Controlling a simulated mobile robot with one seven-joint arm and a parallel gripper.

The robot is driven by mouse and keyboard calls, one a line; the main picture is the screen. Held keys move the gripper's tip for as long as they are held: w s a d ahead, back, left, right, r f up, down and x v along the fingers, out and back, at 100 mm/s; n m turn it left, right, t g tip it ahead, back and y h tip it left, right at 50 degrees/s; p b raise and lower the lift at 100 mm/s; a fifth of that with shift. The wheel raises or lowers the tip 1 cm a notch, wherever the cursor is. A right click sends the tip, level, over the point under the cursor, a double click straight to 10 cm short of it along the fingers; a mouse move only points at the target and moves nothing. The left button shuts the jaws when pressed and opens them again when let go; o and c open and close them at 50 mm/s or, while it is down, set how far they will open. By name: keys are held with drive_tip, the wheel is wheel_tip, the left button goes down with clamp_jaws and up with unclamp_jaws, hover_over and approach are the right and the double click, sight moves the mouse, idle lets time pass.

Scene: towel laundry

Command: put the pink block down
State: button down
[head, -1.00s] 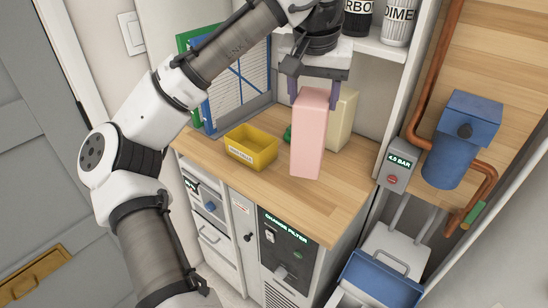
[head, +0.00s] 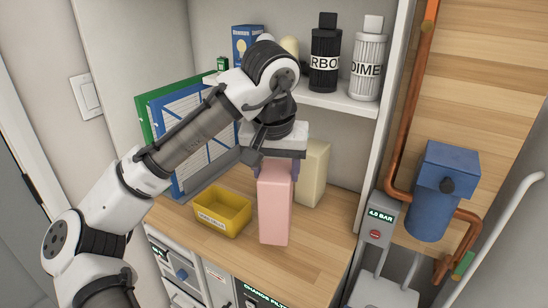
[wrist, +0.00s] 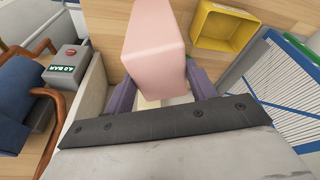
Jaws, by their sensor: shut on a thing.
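The pink block (head: 275,205) is tall and upright in the head view, over the wooden counter (head: 305,260) beside the yellow bin. My gripper (head: 277,170) is above it, with its purple fingers shut on the sides of the block's upper part. In the wrist view the pink block (wrist: 155,45) sits between the two fingers of my gripper (wrist: 163,88). I cannot tell whether its base touches the counter or hangs just above it.
A yellow bin (head: 222,212) stands to the block's left, and a cream block (head: 313,172) stands behind it to the right. A shelf (head: 345,103) with bottles is above. Bare counter lies in front and to the right.

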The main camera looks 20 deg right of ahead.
drive_tip(key=shift+f+p, duration=0.3)
drive_tip(key=shift+f, duration=2)
drive_tip(key=shift+c, duration=2.4)
unclamp_jaws()
drive_tip(key=b+v, duration=0.1)
drive_tip(key=v, duration=1.1)
drive_tip(key=shift+a+b, duration=0.1)
drive_tip(key=shift+b, duration=0.25)
drive_tip(key=shift+s, duration=0.1)
